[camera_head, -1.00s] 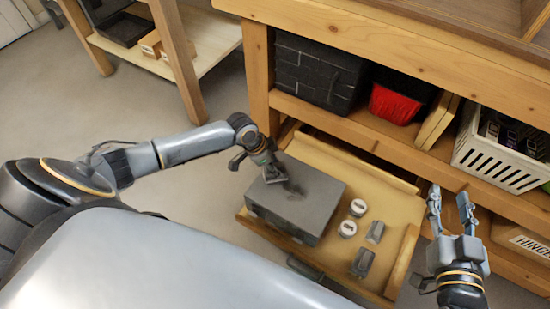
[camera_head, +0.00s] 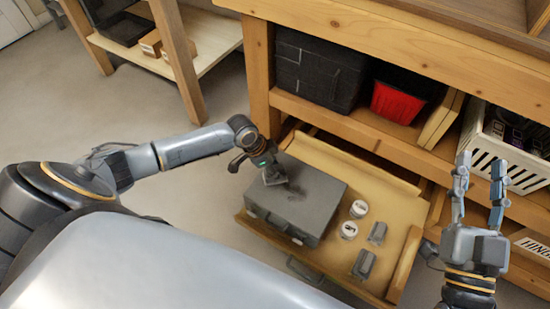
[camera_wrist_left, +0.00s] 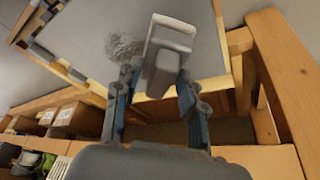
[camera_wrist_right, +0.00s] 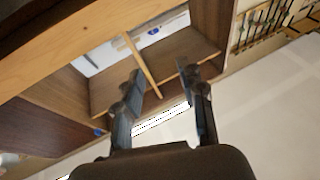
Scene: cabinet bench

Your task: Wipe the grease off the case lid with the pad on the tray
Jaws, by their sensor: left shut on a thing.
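The grey case (camera_head: 320,208) lies flat on the pulled-out wooden tray (camera_head: 385,195). A dark, rough grease smudge (camera_head: 297,194) marks its lid, and it also shows in the left wrist view (camera_wrist_left: 123,46). My left gripper (camera_head: 268,168) is shut on the grey pad (camera_head: 275,180) by its grip. In the left wrist view the pad (camera_wrist_left: 172,35) is over the lid, right beside the smudge and partly covering its edge. I cannot tell whether its face touches the lid. My right gripper (camera_head: 481,170) is open and empty, raised at the right, away from the case.
Two white-topped round tins (camera_head: 358,209) and two small grey blocks (camera_head: 377,233) stand on the tray right of the case. The shelf behind holds a black box (camera_head: 318,70), a red bin (camera_head: 395,102) and a white slatted crate (camera_head: 510,150).

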